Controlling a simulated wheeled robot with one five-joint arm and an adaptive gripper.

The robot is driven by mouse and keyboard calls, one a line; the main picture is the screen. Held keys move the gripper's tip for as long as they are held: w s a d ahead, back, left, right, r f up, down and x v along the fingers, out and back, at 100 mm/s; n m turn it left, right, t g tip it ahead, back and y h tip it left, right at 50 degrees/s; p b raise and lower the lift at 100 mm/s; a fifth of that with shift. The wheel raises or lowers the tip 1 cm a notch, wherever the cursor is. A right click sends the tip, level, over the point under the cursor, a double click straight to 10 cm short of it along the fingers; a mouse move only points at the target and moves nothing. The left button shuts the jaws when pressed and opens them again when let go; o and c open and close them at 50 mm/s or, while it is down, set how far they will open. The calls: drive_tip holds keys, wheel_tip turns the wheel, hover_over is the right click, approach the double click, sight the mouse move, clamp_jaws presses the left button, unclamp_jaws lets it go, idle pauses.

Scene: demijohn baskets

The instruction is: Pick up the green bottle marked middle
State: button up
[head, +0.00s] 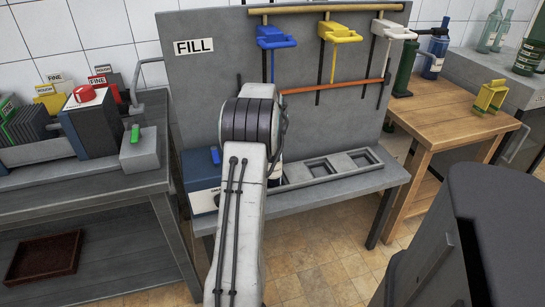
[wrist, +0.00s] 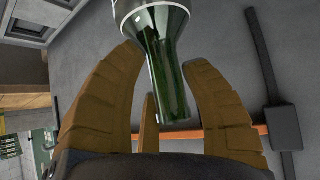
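A green glass bottle (wrist: 168,75) with a pale band shows in the wrist view. Its neck points toward my palm and its body runs out of the top edge; no marking on it can be read. My gripper (wrist: 162,55) has its brown fingers spread around the neck, with gaps visible on both sides. The left fingertip is close to the bottle's shoulder; I cannot tell whether it touches. In the head view my arm hides the gripper and most of what is behind it. A dark green bottle (head: 404,72) stands by the wooden table at the right.
A grey panel with a FILL sign (head: 193,47) carries blue, yellow and white taps. A grey tray (head: 320,171) with square recesses sits on the bench right of my arm. A left bench (head: 85,195) holds boxes and filter plates.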

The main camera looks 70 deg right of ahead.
clamp_jaws()
drive_tip(key=shift+d+r, duration=0.15)
drive_tip(key=shift+r, duration=0.1)
